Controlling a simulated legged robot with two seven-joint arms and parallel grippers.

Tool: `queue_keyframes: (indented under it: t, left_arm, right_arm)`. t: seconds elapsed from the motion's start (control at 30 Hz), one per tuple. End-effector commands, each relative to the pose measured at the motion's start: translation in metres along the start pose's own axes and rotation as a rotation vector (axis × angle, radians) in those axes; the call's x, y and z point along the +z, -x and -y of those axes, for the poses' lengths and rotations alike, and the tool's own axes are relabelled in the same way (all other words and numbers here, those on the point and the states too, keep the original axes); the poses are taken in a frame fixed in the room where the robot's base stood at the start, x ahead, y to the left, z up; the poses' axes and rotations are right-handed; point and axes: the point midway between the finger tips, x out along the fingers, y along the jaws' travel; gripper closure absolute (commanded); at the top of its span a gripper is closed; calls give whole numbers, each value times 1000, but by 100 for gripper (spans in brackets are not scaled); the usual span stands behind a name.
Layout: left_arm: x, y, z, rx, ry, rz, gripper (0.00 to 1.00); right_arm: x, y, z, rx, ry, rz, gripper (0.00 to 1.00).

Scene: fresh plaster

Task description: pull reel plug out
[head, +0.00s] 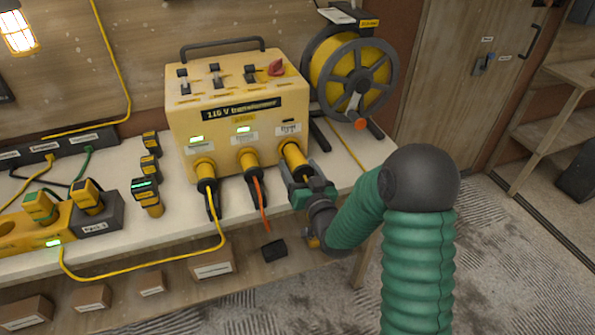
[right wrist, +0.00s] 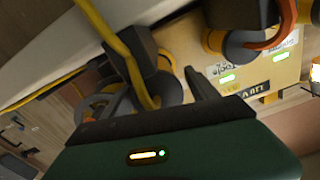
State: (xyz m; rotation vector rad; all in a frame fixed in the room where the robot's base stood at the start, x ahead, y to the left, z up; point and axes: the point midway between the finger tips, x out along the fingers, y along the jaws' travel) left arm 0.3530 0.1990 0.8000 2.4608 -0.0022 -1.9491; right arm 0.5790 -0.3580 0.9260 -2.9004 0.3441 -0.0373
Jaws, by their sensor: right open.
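The yellow 110 V transformer box (head: 225,110) stands on the bench with three round yellow connectors along its lower front. The rightmost connector (head: 293,158) has my right gripper (head: 306,180) right at it. The gripper's open jaws are around or just beside its lower end; I cannot tell whether they touch. In the right wrist view a dark plug body (right wrist: 130,60) with a yellow cable (right wrist: 122,52) shows close in front of the jaws. The yellow cable reel (head: 350,75) stands right of the box. My left gripper is not in view.
The left connector (head: 204,170) carries a yellow cable and the middle one (head: 249,160) an orange cable, close left of my gripper. Handheld yellow-black devices (head: 147,195) and a charger (head: 97,215) stand at left. Floor right of the bench is clear.

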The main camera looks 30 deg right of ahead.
Motion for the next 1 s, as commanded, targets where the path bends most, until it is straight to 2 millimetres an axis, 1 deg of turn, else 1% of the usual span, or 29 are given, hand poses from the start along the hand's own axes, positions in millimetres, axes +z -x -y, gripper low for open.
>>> queue_keyframes:
  t: [0.03,0.1,0.37,0.87,0.9,1.0]
  left_arm:
    - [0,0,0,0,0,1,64]
    - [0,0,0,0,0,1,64]
    - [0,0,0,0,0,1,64]
    - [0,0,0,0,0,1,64]
    - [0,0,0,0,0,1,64]
    - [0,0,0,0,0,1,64]
  right_arm:
    - [0,-6,0,0,0,-1,32]
    - [0,-10,0,0,0,0,32]
    - [0,-12,0,0,1,0,32]
    - [0,-12,0,-1,1,0,97]
    - [0,-12,0,-1,1,0,100]
    - [0,-12,0,-1,1,0,100]
